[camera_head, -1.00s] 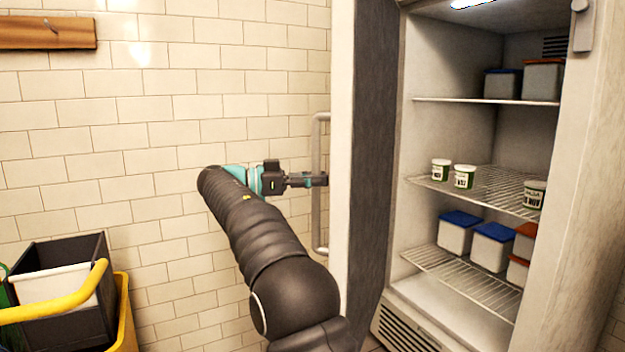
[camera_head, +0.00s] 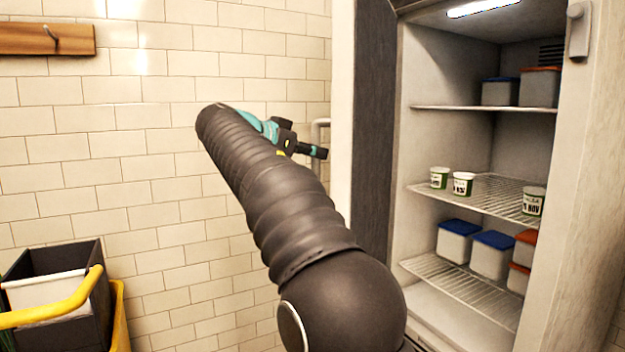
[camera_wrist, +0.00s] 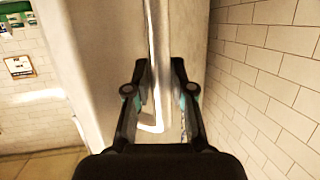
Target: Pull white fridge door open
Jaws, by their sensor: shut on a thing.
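The white fridge door (camera_head: 342,70) stands wide open, edge toward me, with its dark grey inner side (camera_head: 374,120) facing the cabinet. Its pale vertical bar handle (camera_head: 320,128) is on the left, outer side of the door. My gripper (camera_head: 318,152) is at the upper part of the handle, and my arm hides the handle's lower part. In the wrist view my gripper (camera_wrist: 160,75) has its two fingers either side of the handle bar (camera_wrist: 152,35), shut on it. The bent lower end of the handle shows below the fingertips.
The open fridge (camera_head: 455,130) holds white tubs (camera_head: 462,184) and lidded boxes (camera_head: 491,254) on wire shelves. The tiled wall (camera_head: 150,160) is close to the handle side. A dark bin (camera_head: 70,262) with a yellow rail (camera_head: 60,308) stands at lower left.

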